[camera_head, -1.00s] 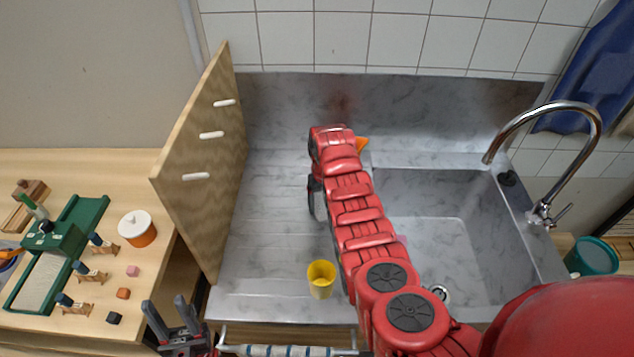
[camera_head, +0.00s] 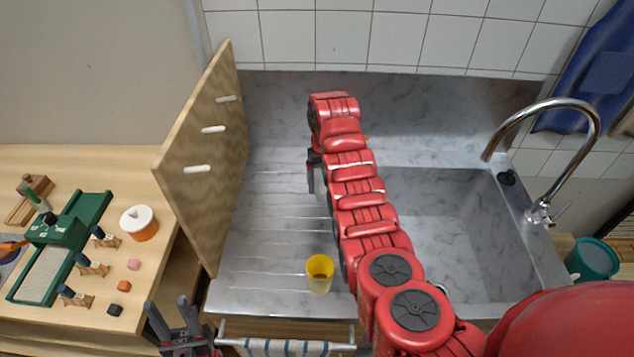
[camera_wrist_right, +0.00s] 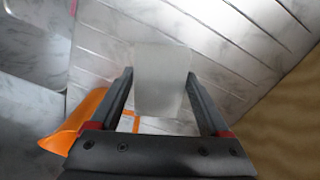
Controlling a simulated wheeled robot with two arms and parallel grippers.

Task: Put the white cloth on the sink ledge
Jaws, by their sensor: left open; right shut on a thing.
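My right gripper (camera_head: 311,176) is low over the ribbed drainboard left of the basin; its arm hides much of it in the head view. In the right wrist view its fingers (camera_wrist_right: 160,95) are shut on a flat pale piece (camera_wrist_right: 162,75), which looks like the white cloth. The marble-grey sink ledge (camera_head: 440,160) runs behind the basin (camera_head: 455,215). My left gripper (camera_head: 175,318) is open and empty at the lower left, before the counter.
An orange object (camera_wrist_right: 75,125) lies beside my right gripper. A yellow cup (camera_head: 319,275) stands at the drainboard's front. A wooden board with white handles (camera_head: 205,150) rises on the left. The tap (camera_head: 545,150) arches over the basin's right side. A striped towel (camera_head: 285,348) hangs in front.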

